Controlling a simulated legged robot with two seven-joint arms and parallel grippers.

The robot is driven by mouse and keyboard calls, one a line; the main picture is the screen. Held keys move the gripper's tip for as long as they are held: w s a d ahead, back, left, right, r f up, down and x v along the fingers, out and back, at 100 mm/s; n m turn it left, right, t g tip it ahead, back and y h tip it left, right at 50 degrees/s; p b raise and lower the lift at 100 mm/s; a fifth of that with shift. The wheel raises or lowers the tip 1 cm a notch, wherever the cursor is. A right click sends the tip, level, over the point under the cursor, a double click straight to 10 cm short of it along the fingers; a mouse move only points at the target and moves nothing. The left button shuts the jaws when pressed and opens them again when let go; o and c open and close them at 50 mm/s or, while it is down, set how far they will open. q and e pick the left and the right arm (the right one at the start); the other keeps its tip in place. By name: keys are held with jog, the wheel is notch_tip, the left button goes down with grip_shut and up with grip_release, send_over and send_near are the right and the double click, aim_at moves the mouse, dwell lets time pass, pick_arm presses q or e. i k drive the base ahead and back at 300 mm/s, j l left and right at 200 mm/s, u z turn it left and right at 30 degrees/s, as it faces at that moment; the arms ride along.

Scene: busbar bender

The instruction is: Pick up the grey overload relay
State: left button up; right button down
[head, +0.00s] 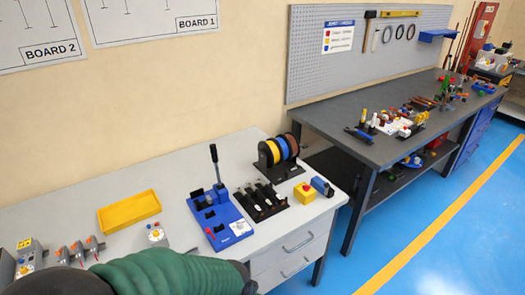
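Small grey devices stand along the front left of the light grey bench. One (157,236) stands alone below the yellow tray and has a small coloured knob. Another grey block (30,252) with a yellow patch stands at the far left. Several grey pieces with red-orange parts (80,249) stand between them. I cannot tell which of these is the overload relay. A green sleeved arm link of mine crosses the bottom edge and may hide part of the bench front. Neither gripper's fingers show.
A yellow tray (129,212), a blue lever tool (220,216), a black rack (262,202), wire spools (279,155) and a yellow box with a red button (305,193) share the light bench (75,205). A dark workbench (330,118) stands at right, beyond a gap.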

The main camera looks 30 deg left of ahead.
aim_at(162, 241)
jog(key=u, duration=1.85)
